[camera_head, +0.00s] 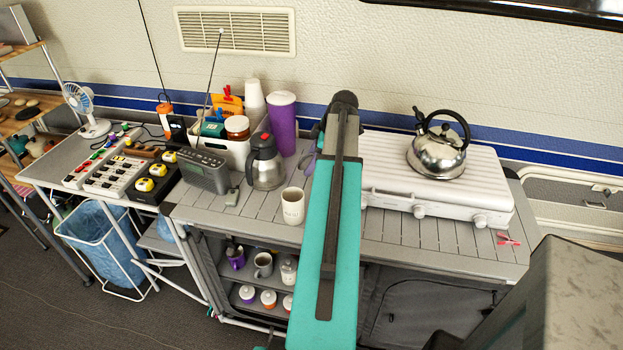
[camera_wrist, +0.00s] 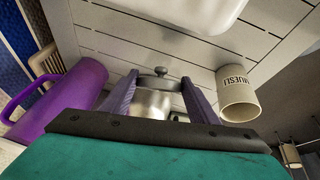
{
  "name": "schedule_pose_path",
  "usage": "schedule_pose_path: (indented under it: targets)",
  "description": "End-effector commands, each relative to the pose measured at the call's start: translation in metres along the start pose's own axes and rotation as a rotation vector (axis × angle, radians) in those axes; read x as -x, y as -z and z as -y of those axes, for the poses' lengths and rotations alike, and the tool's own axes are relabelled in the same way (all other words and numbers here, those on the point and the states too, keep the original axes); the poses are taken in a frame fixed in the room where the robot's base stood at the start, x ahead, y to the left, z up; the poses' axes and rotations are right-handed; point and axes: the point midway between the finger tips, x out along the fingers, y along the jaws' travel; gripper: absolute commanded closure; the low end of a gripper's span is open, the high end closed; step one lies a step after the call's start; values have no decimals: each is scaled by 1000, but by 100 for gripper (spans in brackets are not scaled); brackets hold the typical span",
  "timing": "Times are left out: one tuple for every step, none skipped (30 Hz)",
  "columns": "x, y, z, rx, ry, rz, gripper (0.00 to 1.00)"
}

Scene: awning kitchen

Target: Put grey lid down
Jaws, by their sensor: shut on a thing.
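A round grey metal lid (camera_wrist: 158,82) with a small knob shows between the two purple fingers of my gripper (camera_wrist: 160,105) in the wrist view. The fingers are closed on it from both sides. Shiny metal shows just below the lid's rim, and its lower part is hidden by my gripper's dark edge. In the head view my arm covers the lid. A purple finger of my gripper (camera_head: 309,161) shows beside the arm, above the counter between the steel jug and the white stove.
A cream mug (camera_head: 292,206), a steel jug (camera_head: 268,167) and a purple tumbler (camera_head: 282,125) stand close on the left. The stove (camera_head: 385,170) is on the right with a kettle (camera_head: 438,155) on it.

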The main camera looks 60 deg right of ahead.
Motion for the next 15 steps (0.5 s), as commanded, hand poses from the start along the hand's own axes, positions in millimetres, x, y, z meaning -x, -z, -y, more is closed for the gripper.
schedule_pose_path:
  targets:
    - [-5, -2, 2, -1, 3, 0, 70]
    - [-8, -4, 2, -1, 3, 0, 70]
    - [-13, -6, 3, 0, 2, 0, 70]
    - [-16, -7, 3, -1, 2, 0, 70]
    - [-19, -8, 4, -1, 2, 0, 70]
    - [-23, -10, 4, -1, 2, 0, 70]
    - [-25, -11, 5, -1, 2, 0, 70]
    - [-28, -12, 5, -1, 1, 0, 70]
    - [-31, -13, 5, -1, 1, 0, 70]
    - [-32, -14, 5, -1, 1, 0, 70]
    - [-33, -15, 5, -1, 1, 0, 70]
    - [-34, -15, 5, -1, 0, 0, 70]
    - [-35, -15, 5, -1, 0, 0, 70]
    - [-35, -16, 5, -1, 0, 0, 70]
    - [-36, -16, 5, -1, 0, 0, 70]
